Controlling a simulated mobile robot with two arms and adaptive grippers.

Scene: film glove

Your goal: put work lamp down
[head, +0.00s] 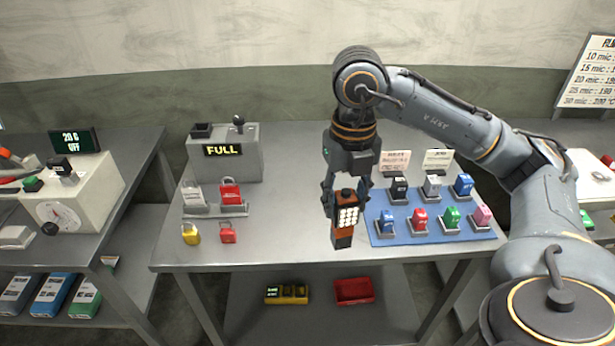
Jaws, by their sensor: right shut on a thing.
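The work lamp (345,217) is orange and black with a lit panel of small white lights. My right gripper (346,192) is shut on it, with the fingers on either side of its upper part. The lamp is upright in front of the middle of the grey table (290,228), left of the blue mat. I cannot tell whether its base touches the table top or is above it. My left gripper is not in view.
A blue mat (383,236) with several coloured items stands right of the lamp. Padlocks, including a yellow one (190,234), stand at the table's left, before a grey box marked FULL (240,163). A red bin (354,291) is on the lower shelf. The table is clear between padlocks and lamp.

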